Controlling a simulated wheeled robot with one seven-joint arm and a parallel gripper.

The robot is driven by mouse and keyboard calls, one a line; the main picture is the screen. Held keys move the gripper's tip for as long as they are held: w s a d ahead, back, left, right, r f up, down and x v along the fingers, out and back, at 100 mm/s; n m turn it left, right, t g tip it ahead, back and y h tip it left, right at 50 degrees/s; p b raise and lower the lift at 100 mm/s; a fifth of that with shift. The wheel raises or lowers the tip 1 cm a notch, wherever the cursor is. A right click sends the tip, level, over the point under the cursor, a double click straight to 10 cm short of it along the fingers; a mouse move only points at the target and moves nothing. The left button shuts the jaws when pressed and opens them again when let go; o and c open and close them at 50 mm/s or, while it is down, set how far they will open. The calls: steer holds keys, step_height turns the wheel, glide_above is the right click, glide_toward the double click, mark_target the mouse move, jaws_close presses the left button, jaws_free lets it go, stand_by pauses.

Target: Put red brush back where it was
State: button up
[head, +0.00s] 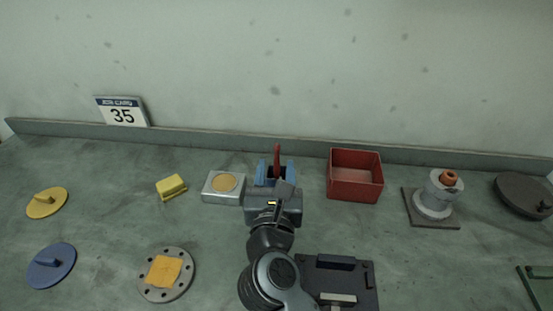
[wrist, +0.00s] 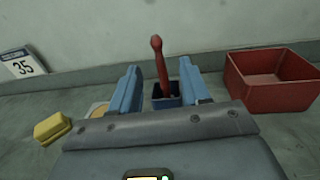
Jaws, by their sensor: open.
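The red brush (wrist: 160,62) stands nearly upright, handle up, in a small dark blue open-topped box (wrist: 168,102); its lower end is hidden inside. The brush also shows in the head view (head: 277,153), near the back of the bench. My gripper (wrist: 159,77) is open, with one blue finger on each side of the brush handle in the picture. It also shows in the head view (head: 276,164). The fingers show no contact with the brush. I cannot tell exactly how far beyond the fingertips the brush stands.
A red bin (head: 355,190) stands to the right and a silver box with a tan disc (head: 223,187) to the left. A yellow block (head: 171,187), a flange with an orange cloth (head: 165,271) and a grey valve part (head: 435,198) stand apart. A low ledge (head: 200,142) runs behind.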

steer(key=s, duration=0.7)
steer(key=shift+d+b, duration=0.15)
steer(key=shift+b, duration=0.25)
steer(key=shift+s, duration=0.1)
steer(key=s+d+n, duration=0.1)
steer(key=d, duration=0.2)
steer(key=s+d+n+t+h, duration=0.1)
steer(key=s+d+n, duration=0.1)
steer(key=d, duration=0.2)
steer(key=s+d+f+n+h, duration=0.1)
steer(key=d, duration=0.2)
steer(key=shift+s+d+n, duration=0.2)
steer(key=shift+d+n, duration=0.1)
steer(key=shift+n, duration=0.1)
steer(key=s+d+n+t, duration=0.1)
steer(key=s+d+n, duration=0.8)
steer(key=s+n, duration=0.1)
steer(key=s+d+n+g, duration=0.2)
steer(key=s+n, duration=0.8)
steer(key=s+d+n+g+y, duration=0.1)
steer(key=s+d+n+g, duration=0.2)
steer(key=s+n, duration=0.7)
steer(key=shift+d+n, duration=0.2)
steer(key=shift+n, duration=0.1)
